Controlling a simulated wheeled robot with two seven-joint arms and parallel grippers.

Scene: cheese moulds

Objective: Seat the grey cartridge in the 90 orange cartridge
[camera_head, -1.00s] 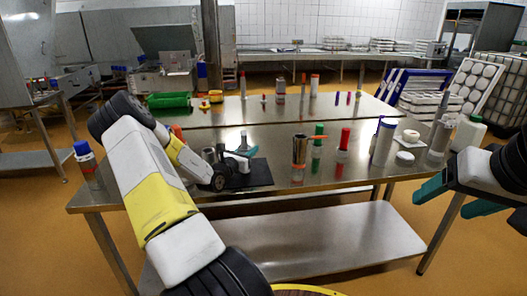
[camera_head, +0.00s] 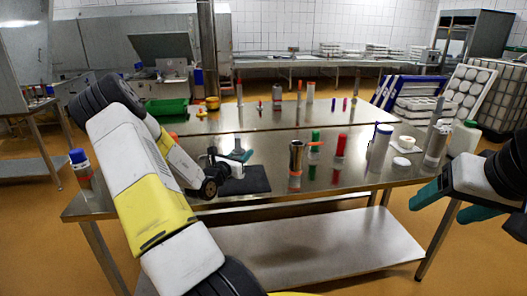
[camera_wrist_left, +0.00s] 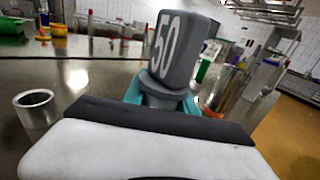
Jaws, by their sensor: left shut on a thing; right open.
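My left gripper (camera_head: 238,154) is over the left part of the steel table, by a black mat (camera_head: 258,180). In the left wrist view its teal fingers (camera_wrist_left: 162,98) are shut on a grey cartridge (camera_wrist_left: 180,52) marked 50, held upright or nearly so. In the head view the cartridge is too small to make out clearly. A metallic cylinder with an orange band (camera_head: 296,160) stands right of the mat; I cannot read a 90 on it. My right gripper (camera_head: 435,204) is open and empty off the table's right front.
Red-capped (camera_head: 340,146) and green-capped (camera_head: 315,139) tubes stand right of the cylinder. A tall blue-rimmed tube (camera_head: 380,148) and white rings stand further right. A blue-capped container (camera_head: 80,165) is at the left edge.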

